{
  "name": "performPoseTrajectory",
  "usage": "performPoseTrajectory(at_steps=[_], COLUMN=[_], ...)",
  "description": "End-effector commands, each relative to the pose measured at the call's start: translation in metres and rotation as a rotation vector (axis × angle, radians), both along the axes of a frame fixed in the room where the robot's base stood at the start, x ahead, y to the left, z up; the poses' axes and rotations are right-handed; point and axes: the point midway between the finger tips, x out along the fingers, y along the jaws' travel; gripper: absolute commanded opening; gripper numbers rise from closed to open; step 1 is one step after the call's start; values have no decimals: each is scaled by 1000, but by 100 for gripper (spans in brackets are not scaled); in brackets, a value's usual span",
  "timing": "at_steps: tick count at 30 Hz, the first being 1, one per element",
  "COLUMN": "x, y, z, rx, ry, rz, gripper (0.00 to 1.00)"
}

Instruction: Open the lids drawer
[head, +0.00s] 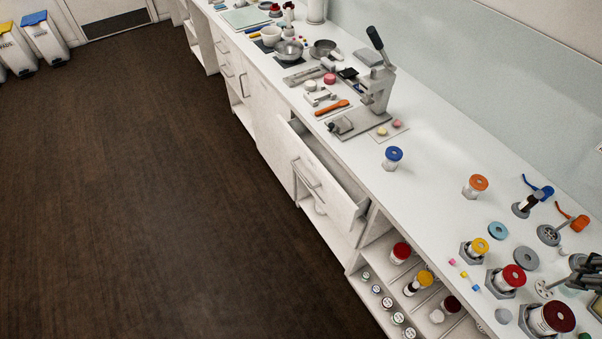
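A white drawer (325,186) under the counter, in the middle of the head view, stands pulled out. It has a bar handle (306,174) on its front, and part of its inside shows behind the front panel. I cannot read a label on it, so I cannot tell if it is the lids drawer. Other closed drawer fronts (226,62) show farther back along the cabinet. A dark jointed part at the right edge looks like my gripper (586,270). It is cut off by the frame, above the counter and far from the open drawer; its fingers are unclear.
The long white counter (440,190) carries a lever press (377,85), bowls and several jars with coloured lids. Open shelves (400,280) below hold more jars. The dark floor (150,180) in front of the cabinets is clear. Bins (44,38) stand at the far left.

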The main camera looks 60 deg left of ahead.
Motion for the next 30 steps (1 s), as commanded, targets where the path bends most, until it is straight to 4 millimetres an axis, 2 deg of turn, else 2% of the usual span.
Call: performPoseTrajectory(at_steps=[6,15,30], x=[24,50,72], y=[48,118,250], z=[-3,-13,-45], rx=[-28,-71,-149], ry=[28,64,117], rz=[97,225,438], gripper=[22,22,22])
